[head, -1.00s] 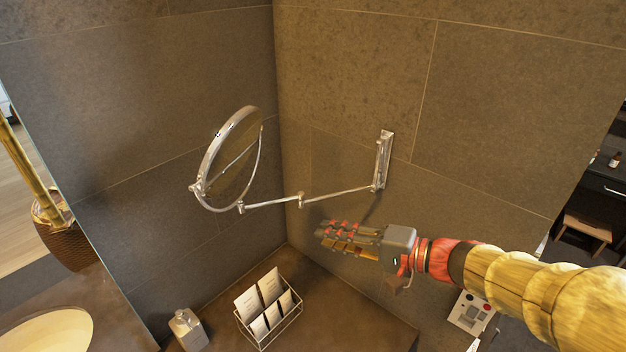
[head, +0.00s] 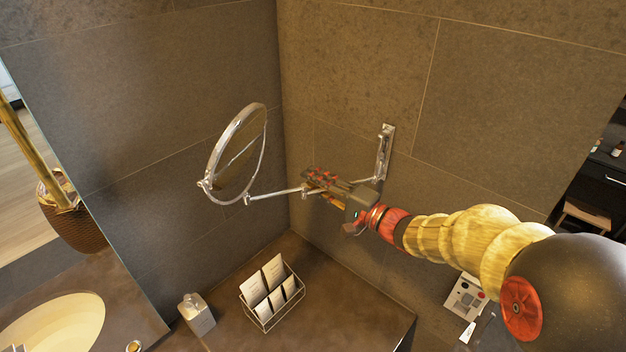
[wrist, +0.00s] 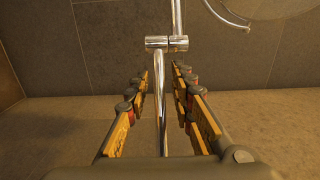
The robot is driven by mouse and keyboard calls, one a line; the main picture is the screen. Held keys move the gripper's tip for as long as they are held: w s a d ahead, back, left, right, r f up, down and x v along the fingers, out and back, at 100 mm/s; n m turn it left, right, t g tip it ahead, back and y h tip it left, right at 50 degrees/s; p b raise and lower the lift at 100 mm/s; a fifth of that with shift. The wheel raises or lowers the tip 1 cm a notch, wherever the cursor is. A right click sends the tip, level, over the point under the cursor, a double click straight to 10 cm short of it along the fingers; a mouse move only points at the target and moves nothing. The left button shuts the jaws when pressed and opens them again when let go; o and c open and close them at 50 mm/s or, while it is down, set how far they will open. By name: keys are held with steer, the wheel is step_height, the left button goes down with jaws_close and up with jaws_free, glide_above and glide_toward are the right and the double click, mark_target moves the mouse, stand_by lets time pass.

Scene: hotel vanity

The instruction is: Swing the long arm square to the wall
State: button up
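A round chrome mirror (head: 238,152) hangs on a jointed chrome arm from a wall bracket (head: 385,152). One link (head: 275,195) runs from the mirror to a middle joint. The other link (head: 368,181) runs from there to the bracket and is partly hidden behind my gripper (head: 316,182). In the wrist view, a chrome bar (wrist: 160,100) runs lengthwise between the fingers of my gripper (wrist: 161,78). The fingers are apart, with a gap on each side of the bar. The middle joint (wrist: 157,43) shows just beyond the fingertips. The mirror's rim is at the upper right there.
Below are a wire rack with cards (head: 270,292), a soap bottle (head: 196,314) and a basin (head: 50,322) on the brown counter (head: 345,290). Tiled walls meet in a corner behind the mirror. A wall panel (head: 466,296) sits below my arm.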

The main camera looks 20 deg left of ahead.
steer(key=shift+a, duration=0.25)
steer(key=shift+c, duration=0.7)
jaws_close()
steer(key=shift+f, duration=0.1)
